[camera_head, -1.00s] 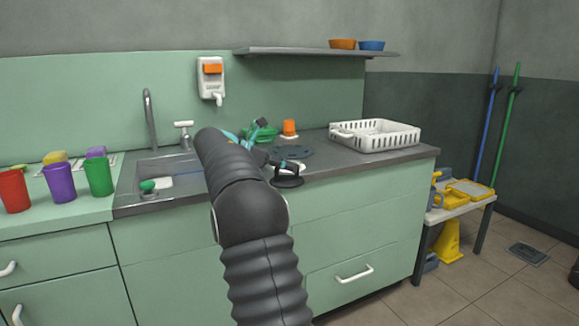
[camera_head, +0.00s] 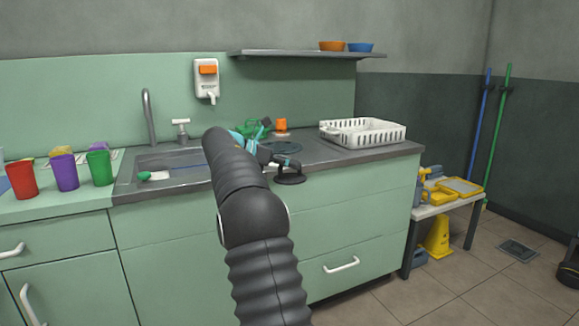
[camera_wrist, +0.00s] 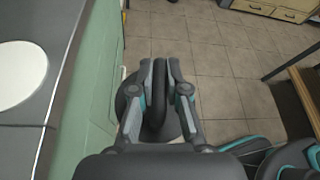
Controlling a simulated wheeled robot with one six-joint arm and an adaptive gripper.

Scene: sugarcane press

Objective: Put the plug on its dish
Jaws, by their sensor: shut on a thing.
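My gripper (camera_head: 284,160) is shut on the upright handle of the black plug (camera_head: 290,179), a wide round disc. In the head view it hangs near the counter's front edge. In the wrist view the plug (camera_wrist: 131,100) is held between the fingers (camera_wrist: 158,72), out over the floor beside the cabinet fronts. A white round dish (camera_wrist: 20,75) lies on the grey counter at the left of the wrist view, apart from the plug. In the head view I cannot make out the dish.
The sink (camera_head: 168,166) is left of my arm, with red, purple and green cups (camera_head: 98,168) farther left. A white basket (camera_head: 362,133) stands on the counter at right. An orange-topped item (camera_head: 281,126) is at the back. A low table (camera_head: 445,207) stands right.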

